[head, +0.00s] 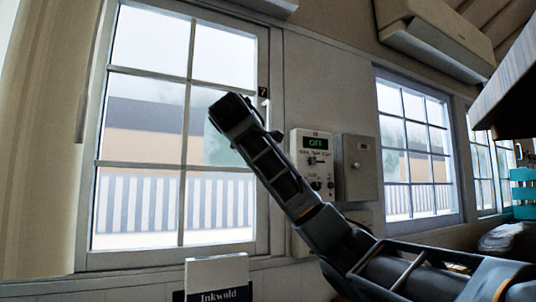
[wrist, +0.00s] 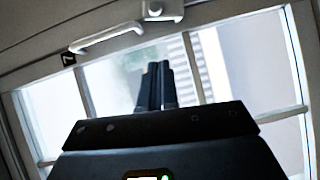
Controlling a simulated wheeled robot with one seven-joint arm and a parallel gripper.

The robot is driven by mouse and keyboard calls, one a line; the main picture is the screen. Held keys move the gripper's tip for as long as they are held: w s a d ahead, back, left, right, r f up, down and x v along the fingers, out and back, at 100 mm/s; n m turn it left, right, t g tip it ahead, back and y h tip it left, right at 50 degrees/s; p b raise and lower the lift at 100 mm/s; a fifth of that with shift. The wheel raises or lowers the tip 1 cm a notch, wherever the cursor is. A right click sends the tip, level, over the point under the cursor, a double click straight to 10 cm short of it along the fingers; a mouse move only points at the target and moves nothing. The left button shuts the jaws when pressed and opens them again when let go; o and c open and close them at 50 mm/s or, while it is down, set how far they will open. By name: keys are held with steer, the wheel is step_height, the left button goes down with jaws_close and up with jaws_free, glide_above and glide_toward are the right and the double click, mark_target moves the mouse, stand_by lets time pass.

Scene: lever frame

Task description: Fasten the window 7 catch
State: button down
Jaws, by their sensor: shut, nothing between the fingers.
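Window 7 (head: 180,130) is the large paned window at left in the head view, marked by a small black 7 plate (head: 263,92) on its right frame. In the wrist view the 7 plate (wrist: 68,58) sits beside the catch, a white handle (wrist: 105,37) reaching from a white mount (wrist: 162,11). My gripper (wrist: 155,70) is shut and empty, with its fingers in front of the panes and apart from the handle in the picture. In the head view the end of my arm (head: 230,108) is left of the plate; the fingers are hard to make out there.
A control box with a green display (head: 316,143) and a grey cabinet (head: 359,168) are on the wall right of the window. A white Inkwold box (head: 217,272) stands below the window. A second window (head: 415,150) is farther right.

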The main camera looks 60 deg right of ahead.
steer(key=shift+d, duration=0.1)
steer(key=s+d+p+x, duration=0.1)
steer(key=s+p+x, duration=0.1)
steer(key=x, duration=1)
steer(key=shift+s+d+f+p, duration=0.15)
steer(key=shift+s+d+p, duration=0.1)
steer(key=shift+d+p, duration=0.25)
steer(key=shift+a, duration=0.1)
